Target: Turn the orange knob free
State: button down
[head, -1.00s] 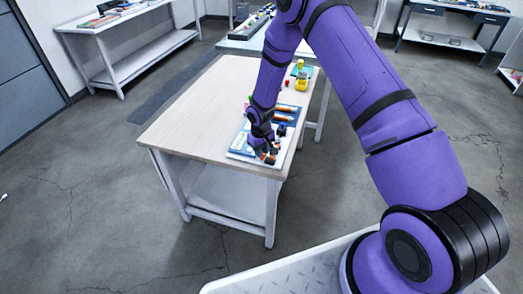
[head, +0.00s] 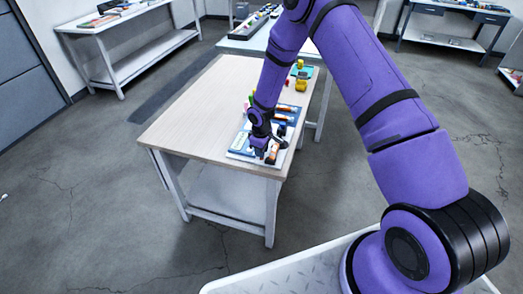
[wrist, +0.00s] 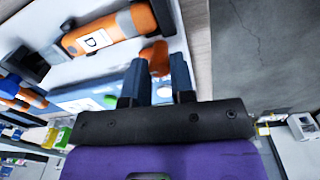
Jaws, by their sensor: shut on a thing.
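The orange knob (wrist: 154,55) shows in the wrist view between the fingertips, beside an orange cylinder (wrist: 105,33) with black ends and a white label marked "D". My gripper (wrist: 158,72) is shut on the knob, with one dark blue finger on each side. In the head view my gripper (head: 261,149) is low over the near end of the white board (head: 239,153). The orange cylinder (head: 272,153) shows just right of it there. The knob itself is too small or hidden to make out in the head view.
More orange and black parts (head: 286,109) lie farther along the board. A yellow object (head: 301,86) stands at the table's far right. The left part of the wooden table (head: 198,115) is clear. The board lies close to the table's right edge.

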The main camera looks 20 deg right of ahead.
jog(key=c, duration=1)
grip_release()
notch_tip(320, 180, up, 11)
jog(key=shift+s+a+f, duration=0.1)
